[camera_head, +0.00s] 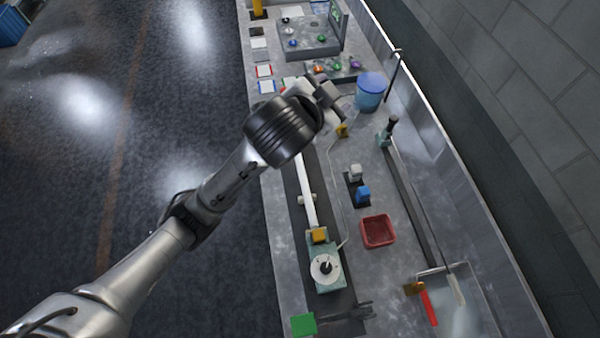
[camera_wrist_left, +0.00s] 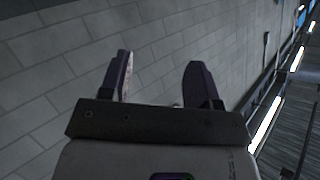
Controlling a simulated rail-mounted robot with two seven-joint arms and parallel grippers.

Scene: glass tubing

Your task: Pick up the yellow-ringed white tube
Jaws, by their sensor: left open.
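My left arm comes in from the left in the head view, and its gripper (camera_head: 326,95) is over the far part of the bench, just left of the blue-lidded jar. In the left wrist view the two fingers of this gripper (camera_wrist_left: 160,78) are apart, with nothing between them and a block wall behind. I cannot make out a yellow-ringed white tube for certain. A grey rack (camera_head: 293,47) at the far end holds several small coloured rings, too small to tell apart. A lower rack beside it, partly behind my gripper, holds several more. My right gripper is not in view.
A blue-lidded jar (camera_head: 370,88) stands right of my left gripper. Nearer are a long rail with a dial device (camera_head: 326,268), a red bin (camera_head: 378,231), a green block (camera_head: 303,324) and a metal tray (camera_head: 468,310). A wall bounds the bench's right side.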

